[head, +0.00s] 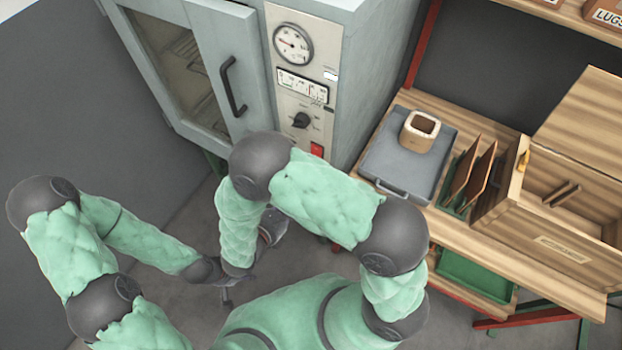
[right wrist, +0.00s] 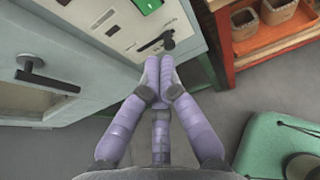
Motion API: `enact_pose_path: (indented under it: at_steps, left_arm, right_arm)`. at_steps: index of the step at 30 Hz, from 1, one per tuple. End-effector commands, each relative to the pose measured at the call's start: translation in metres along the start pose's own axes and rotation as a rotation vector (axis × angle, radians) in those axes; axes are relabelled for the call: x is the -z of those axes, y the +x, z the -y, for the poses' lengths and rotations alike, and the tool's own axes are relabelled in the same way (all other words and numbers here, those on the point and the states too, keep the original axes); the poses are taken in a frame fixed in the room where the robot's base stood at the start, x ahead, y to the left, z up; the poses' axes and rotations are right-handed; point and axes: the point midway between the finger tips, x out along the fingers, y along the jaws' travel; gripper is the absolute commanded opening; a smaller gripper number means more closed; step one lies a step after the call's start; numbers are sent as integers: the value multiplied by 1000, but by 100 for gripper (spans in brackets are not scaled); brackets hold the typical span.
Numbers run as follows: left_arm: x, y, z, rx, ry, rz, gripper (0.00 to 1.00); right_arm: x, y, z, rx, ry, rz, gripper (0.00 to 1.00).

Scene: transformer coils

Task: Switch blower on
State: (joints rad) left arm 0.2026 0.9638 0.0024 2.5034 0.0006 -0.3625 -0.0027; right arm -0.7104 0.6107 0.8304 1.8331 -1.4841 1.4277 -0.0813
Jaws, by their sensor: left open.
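In the head view, the grey oven's control panel (head: 325,55) carries a round gauge, a meter, a black knob (head: 302,120) and a red piece (head: 317,150) below it. My arm hides the panel's lower end. In the right wrist view, a black lever-like knob (right wrist: 157,41) and a green switch (right wrist: 148,5) sit on the panel. My right gripper (right wrist: 164,68) has its purple fingertips together just below that black knob; contact cannot be told. Nothing shows between them. My left gripper (head: 226,291) is open, low over the floor and mostly hidden by my arms.
The oven door has a dark handle (head: 233,87). To the right stands a wooden bench (head: 478,120) with a grey tray (head: 378,155), a small wooden pot (head: 420,130) and a wooden box. A green tray (head: 470,272) lies lower. Grey floor is free beside the oven.

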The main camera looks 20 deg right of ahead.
Motion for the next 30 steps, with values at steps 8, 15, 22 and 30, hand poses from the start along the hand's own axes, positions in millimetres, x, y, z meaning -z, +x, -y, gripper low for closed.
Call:
enact_pose_path:
  at_steps: [8,15,22,30]
  left_arm:
    - [0,8,3,0,0,0,47]
    - [1,15,5,0,0,0,47]
    - [1,20,7,0,0,0,47]
    - [1,22,8,0,0,0,47]
  right_arm:
    - [2,41,2,7,1,-2,0]
    - [2,77,2,7,2,-2,0]
    - [-4,109,2,6,3,-1,0]
    - [-10,128,1,3,1,-1,0]
